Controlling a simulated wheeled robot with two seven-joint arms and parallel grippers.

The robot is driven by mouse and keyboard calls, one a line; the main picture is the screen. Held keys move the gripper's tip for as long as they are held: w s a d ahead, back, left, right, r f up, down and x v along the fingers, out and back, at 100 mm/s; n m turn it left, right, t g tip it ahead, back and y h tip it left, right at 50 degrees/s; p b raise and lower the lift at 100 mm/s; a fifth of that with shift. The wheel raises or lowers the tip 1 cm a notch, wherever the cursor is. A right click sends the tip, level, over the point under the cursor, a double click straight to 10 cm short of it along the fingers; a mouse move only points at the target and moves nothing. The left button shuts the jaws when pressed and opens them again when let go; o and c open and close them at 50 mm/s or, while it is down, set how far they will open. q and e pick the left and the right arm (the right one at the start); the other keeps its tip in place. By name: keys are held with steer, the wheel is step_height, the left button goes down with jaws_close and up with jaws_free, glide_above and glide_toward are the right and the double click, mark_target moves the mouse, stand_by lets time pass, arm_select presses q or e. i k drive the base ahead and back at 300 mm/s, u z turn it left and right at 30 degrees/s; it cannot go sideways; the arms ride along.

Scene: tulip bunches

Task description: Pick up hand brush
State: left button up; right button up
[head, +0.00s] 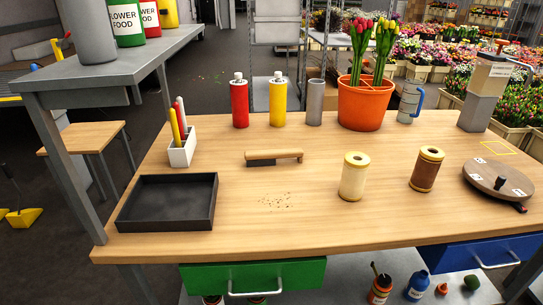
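The hand brush (274,157) lies on the wooden table, left of the middle. It has a light wooden handle pointing right and a dark bristle part at its left end. Neither of my grippers shows in the head view, and nothing touches the brush.
A black tray (166,229) and a white pen holder (182,150) stand left of the brush. Two spools, cream (354,177) and brown (426,169), stand to the right. Red (240,104) and yellow (278,104) bottles and an orange tulip pot (365,106) stand behind.

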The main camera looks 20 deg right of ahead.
mark_target(260, 158)
steer(key=u, duration=0.05)
steer(key=k, duration=0.5)
steer(key=z, duration=1.25)
steer(key=i, duration=1)
steer(key=u, duration=2.05)
